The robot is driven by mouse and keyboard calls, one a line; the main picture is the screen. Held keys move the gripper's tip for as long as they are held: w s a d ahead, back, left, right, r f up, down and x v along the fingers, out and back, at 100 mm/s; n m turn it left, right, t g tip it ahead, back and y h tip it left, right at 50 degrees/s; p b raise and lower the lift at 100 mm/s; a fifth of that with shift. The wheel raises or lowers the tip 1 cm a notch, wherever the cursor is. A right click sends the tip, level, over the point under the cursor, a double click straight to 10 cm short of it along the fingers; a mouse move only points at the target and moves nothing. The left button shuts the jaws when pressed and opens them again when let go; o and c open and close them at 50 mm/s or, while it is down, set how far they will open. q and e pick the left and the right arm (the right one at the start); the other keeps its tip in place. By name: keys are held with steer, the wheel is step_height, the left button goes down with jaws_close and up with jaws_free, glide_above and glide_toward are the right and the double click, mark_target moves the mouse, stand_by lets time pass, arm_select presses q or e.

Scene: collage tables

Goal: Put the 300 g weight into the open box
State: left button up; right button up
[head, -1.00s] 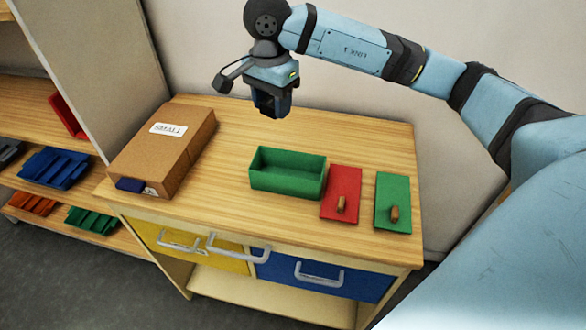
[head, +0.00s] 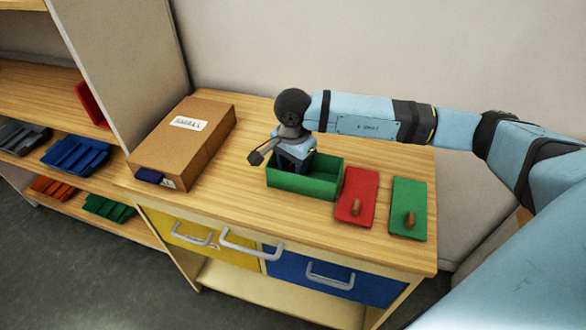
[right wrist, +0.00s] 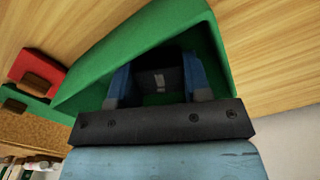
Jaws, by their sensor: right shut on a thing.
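The open green box (head: 318,183) stands on the table, with no lid on it. My right gripper (head: 293,162) points down into the left part of the box, and the box's front wall hides its fingertips in the head view. In the right wrist view, my right gripper (right wrist: 158,88) has its two blue fingers inside the green walls of the box (right wrist: 130,50). They are shut on a dark weight (right wrist: 158,77) with a small pale mark that I cannot read. Whether the weight touches the box floor I cannot tell. My left gripper is out of view.
A red lid (head: 358,194) and a green lid (head: 408,212), each with a brown knob, lie right of the box. A brown carton (head: 190,150) lies at the left of the table (head: 245,215). Yellow and blue drawers are below. A shelf with coloured trays stands at left.

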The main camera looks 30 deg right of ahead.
step_height(320, 180, down, 2)
steer(key=shift+f, duration=0.1)
steer(key=shift+f, duration=0.2)
steer(key=o, duration=0.8)
steer(key=shift+r, duration=0.1)
steer(key=shift+o, duration=0.2)
